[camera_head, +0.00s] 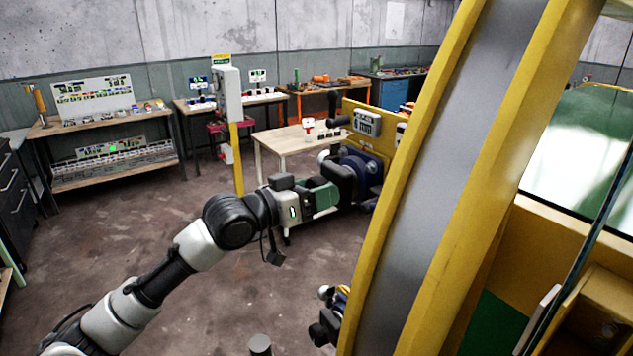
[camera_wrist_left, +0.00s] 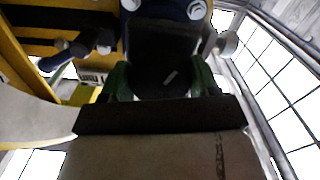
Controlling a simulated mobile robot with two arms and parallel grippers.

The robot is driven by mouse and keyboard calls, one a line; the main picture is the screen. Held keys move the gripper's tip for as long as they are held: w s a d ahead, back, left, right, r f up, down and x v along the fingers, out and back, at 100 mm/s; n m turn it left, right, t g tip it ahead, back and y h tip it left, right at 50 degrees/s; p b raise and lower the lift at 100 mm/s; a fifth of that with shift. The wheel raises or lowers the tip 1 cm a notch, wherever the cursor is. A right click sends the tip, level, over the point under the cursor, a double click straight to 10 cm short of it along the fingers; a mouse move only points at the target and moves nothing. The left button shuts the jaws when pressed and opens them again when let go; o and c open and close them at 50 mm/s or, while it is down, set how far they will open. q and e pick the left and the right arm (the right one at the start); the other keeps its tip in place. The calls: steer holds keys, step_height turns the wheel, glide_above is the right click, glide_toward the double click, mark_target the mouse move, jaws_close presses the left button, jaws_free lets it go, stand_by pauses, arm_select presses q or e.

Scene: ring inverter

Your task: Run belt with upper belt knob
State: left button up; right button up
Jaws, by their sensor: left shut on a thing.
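A black knob (camera_head: 342,177), which I take for the upper belt knob, sits on a dark blue mount (camera_head: 361,170) on the yellow machine. My left gripper (camera_head: 328,186) reaches it from the left and is shut on it. In the left wrist view the black knob (camera_wrist_left: 162,72) lies between the green fingers of my left gripper (camera_wrist_left: 158,82). The large belt ring (camera_head: 455,150), grey with yellow rims, rises to the right of the knob. My right gripper does not show.
Another black part (camera_head: 325,328) juts out low beside the ring. A wooden table (camera_head: 290,140) and a yellow post (camera_head: 237,160) stand behind my left arm. The floor at left is clear.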

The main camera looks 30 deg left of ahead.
arm_select(q)
steer(key=n+p, duration=0.5)
steer(key=n, duration=0.1)
steer(key=shift+r+n, duration=0.15)
steer(key=shift+n, duration=0.15)
steer(key=n+p, duration=0.2)
steer(key=shift+n, duration=0.3)
steer(key=n, duration=0.2)
steer(key=shift+n+p, duration=0.3)
steer(key=shift+p, duration=0.05)
steer(key=shift+f+n, duration=0.2)
steer(key=shift+n, duration=1.2)
steer(key=o, duration=0.9)
steer(key=shift+o, duration=0.2)
